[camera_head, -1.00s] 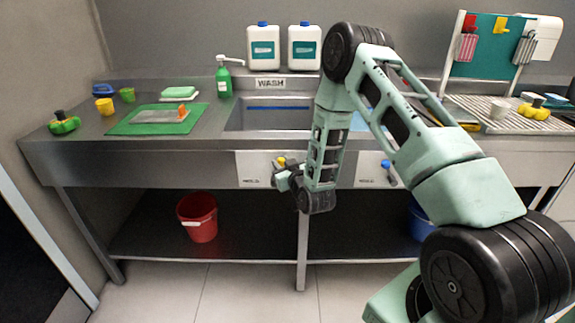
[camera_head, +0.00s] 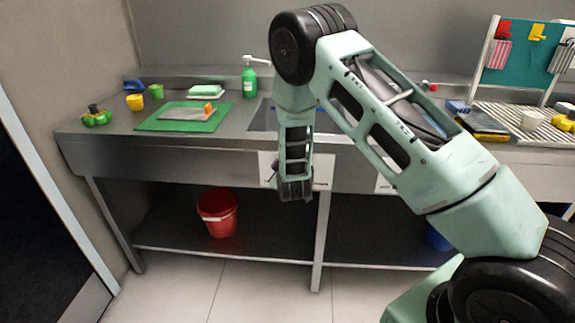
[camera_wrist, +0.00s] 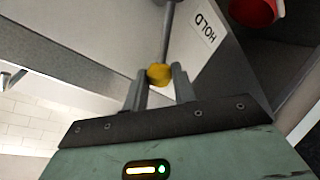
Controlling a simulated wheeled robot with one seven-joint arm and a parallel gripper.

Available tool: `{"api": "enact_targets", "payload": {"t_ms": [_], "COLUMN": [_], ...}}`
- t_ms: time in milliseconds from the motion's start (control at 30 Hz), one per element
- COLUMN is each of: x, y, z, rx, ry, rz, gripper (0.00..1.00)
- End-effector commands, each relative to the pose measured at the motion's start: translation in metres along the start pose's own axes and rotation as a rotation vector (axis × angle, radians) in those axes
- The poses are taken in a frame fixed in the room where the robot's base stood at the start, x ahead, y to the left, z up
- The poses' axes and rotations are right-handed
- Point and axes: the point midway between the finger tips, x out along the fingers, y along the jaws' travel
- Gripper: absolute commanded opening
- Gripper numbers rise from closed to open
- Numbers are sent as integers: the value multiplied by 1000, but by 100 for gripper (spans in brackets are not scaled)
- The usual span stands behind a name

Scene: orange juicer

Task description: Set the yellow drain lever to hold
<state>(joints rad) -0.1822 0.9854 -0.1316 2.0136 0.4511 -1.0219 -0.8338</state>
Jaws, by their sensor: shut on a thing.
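The yellow drain lever's knob (camera_wrist: 159,75) sits between my gripper's fingers (camera_wrist: 160,86) in the wrist view, and the gripper is shut on it. The lever's grey rod (camera_wrist: 168,32) runs from the knob toward the top of that picture, across a white panel. A HOLD label (camera_wrist: 205,28) is on the panel, right of the rod and apart from it. In the head view the white panel (camera_head: 267,168) shows on the sink front, partly covered by my arm. The yellow knob is hidden there, and my gripper is mostly hidden behind my forearm.
The steel counter (camera_head: 110,146) runs above the panel. A red bucket (camera_head: 217,212) stands on the lower shelf, left of a table leg (camera_head: 320,240). A green mat (camera_head: 165,124) and a green soap bottle (camera_head: 249,82) are on the counter. A blue bucket (camera_head: 437,237) is partly hidden at right.

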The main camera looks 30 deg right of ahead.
Motion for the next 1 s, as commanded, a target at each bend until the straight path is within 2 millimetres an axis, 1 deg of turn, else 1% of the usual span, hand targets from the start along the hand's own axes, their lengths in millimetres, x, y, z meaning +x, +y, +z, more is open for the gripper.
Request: {"api": "enact_targets", "payload": {"t_ms": [200,633,667,700,733,1000], "x": [1,2,2,2,2,1], "y": [-3,-4,-4,-4,-4,-4], "z": [-1,-1,-1,-1,-1,-2], "rx": [-39,-46,-46,-46,-46,-44], "ry": [-19,-22,-22,-22,-22,-21], "rz": [1,0,0,0,1,2], "gripper": [0,0,35,46,49,49]}}
